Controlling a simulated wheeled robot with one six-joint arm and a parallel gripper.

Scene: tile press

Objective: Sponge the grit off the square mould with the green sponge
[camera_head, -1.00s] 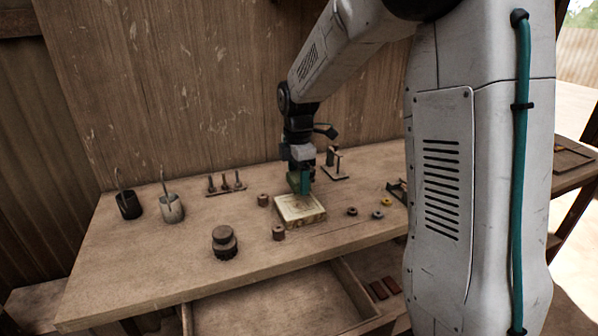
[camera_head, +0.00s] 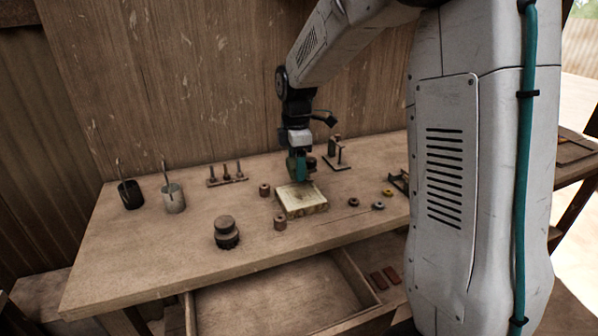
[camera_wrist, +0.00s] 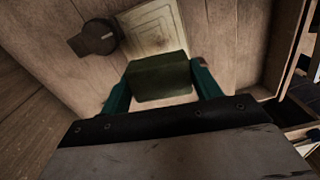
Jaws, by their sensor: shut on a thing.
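The square mould (camera_head: 303,200) is a pale cream block with brown sides, lying flat on the workbench. In the wrist view the mould (camera_wrist: 152,27) shows nested square outlines on its face, with faint brownish marks; I cannot tell whether these are grit. My gripper (camera_head: 299,179) points down at the mould's back edge, its teal fingers shut on the green sponge. The sponge (camera_wrist: 160,77) is a dark green block between both fingers in the wrist view and hides part of the mould. I cannot tell whether it touches the mould.
Small brown cylinders (camera_head: 280,222) stand close around the mould. A dark stacked round piece (camera_head: 226,232) is front left. Two cups (camera_head: 174,200) and a pegged rack (camera_head: 227,176) stand further left. A small stand (camera_head: 338,155) is behind right. An open drawer (camera_head: 275,308) juts out below.

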